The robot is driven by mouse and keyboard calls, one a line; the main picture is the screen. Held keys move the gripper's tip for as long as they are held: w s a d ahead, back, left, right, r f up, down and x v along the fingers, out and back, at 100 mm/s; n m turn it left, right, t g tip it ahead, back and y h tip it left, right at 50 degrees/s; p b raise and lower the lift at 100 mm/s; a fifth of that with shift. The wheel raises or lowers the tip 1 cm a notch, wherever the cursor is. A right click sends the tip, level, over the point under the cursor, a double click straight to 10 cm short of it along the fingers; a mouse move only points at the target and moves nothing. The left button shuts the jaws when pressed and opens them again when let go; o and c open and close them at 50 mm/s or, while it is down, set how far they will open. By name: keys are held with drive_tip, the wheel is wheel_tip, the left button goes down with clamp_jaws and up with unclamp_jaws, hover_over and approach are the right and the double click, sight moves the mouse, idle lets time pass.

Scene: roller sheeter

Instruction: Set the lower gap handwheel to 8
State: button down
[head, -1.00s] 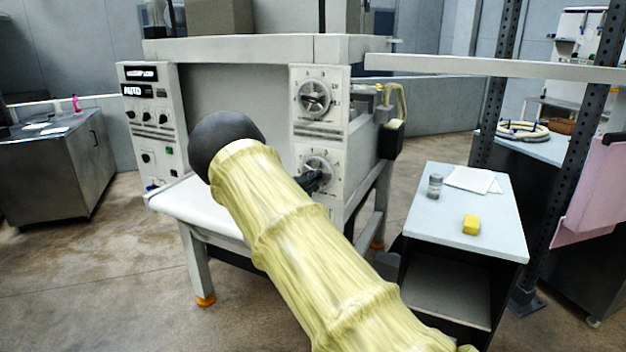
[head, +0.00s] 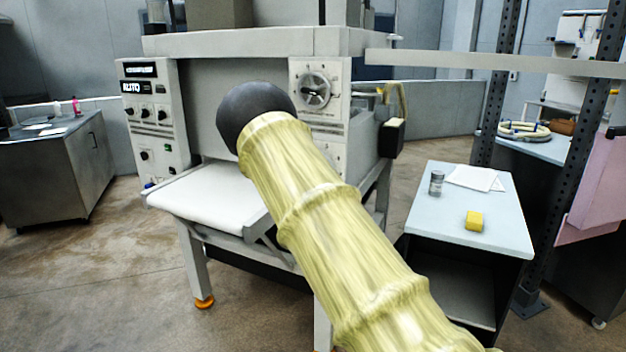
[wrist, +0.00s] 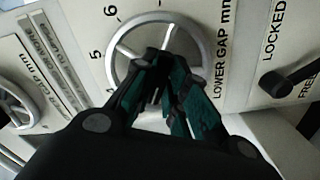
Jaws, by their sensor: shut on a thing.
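The lower gap handwheel (wrist: 150,19) is a silver spoked wheel on a white panel in the wrist view, beside the printed label "LOWER GAP mm". The scale digits 5 and 6 show around its upper left; the pointer and the current setting cannot be read. My gripper (wrist: 160,62) is at the wheel's middle, its dark fingers drawn together on the inner part of the handwheel. The fingers cover the hub. In the head view my yellow-sleeved arm hides the lower handwheel and the gripper.
The upper handwheel (head: 315,90) is on the same panel of the sheeter. A black lever (wrist: 297,80) marked LOCKED and FREE is right of the lower wheel in the wrist view. A side table (head: 440,215) with a yellow block (head: 474,221) and a jar (head: 436,183) stands right.

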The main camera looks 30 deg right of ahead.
drive_tip(key=shift+w+a+f+m+b, duration=0.1)
drive_tip(key=shift+m+b, duration=4.4)
drive_tip(key=shift+m, duration=0.9)
drive_tip(key=shift+w+a+r+m+b, duration=0.1)
drive_tip(key=shift+w+m+b, duration=0.05)
drive_tip(key=shift+m+b, duration=4.8)
drive_tip(key=shift+w+a+f+m+b, duration=0.1)
drive_tip(key=shift+m+b, duration=3.95)
drive_tip(key=shift+m, duration=1.8)
drive_tip(key=c, duration=1.4)
unclamp_jaws()
drive_tip(key=shift+d, duration=0.1)
drive_tip(key=shift+c, duration=0.2)
drive_tip(key=shift+r, duration=0.2)
